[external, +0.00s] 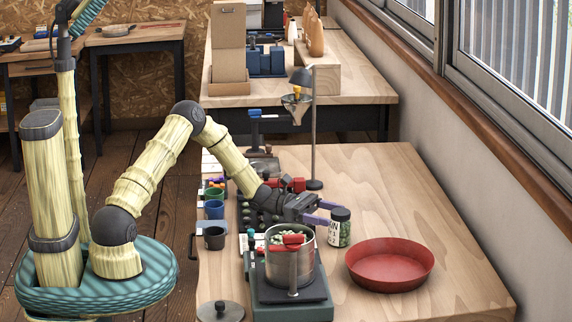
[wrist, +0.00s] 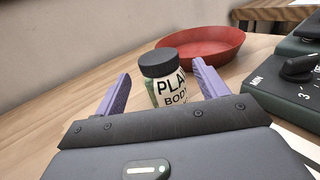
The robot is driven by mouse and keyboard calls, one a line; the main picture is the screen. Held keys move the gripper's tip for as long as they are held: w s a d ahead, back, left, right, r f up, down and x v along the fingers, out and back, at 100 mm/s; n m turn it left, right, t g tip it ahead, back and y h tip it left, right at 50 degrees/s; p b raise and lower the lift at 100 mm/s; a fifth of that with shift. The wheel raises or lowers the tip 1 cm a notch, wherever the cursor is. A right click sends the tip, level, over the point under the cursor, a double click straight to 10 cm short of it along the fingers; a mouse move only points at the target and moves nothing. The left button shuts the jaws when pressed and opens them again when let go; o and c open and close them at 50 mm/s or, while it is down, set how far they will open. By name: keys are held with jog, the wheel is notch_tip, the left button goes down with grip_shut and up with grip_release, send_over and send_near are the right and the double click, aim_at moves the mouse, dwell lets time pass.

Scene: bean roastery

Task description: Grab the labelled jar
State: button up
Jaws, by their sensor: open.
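The labelled jar (external: 340,228) is a small upright jar with a dark lid and a white label with black lettering. It stands on the wooden table between the pot and the red dish. In the wrist view the jar (wrist: 169,81) stands between and slightly beyond the two purple fingers; its lower part is hidden by my gripper. My gripper (external: 328,213) is open, with its fingers reaching toward the jar. In the wrist view my gripper (wrist: 162,92) has one finger to each side of the jar, with no clear contact.
A red dish (external: 390,276) lies right of the jar. A metal pot (external: 289,270) stands on a dark green scale (external: 262,296) in front. A metal stand (external: 314,130) with a funnel rises behind. Cups line the table's left edge.

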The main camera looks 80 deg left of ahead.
aim_at(348, 219)
jog(key=x, duration=0.5)
jog(key=shift+w+d, duration=0.2)
jog(key=shift+w, duration=0.15)
jog(key=c, duration=1.2)
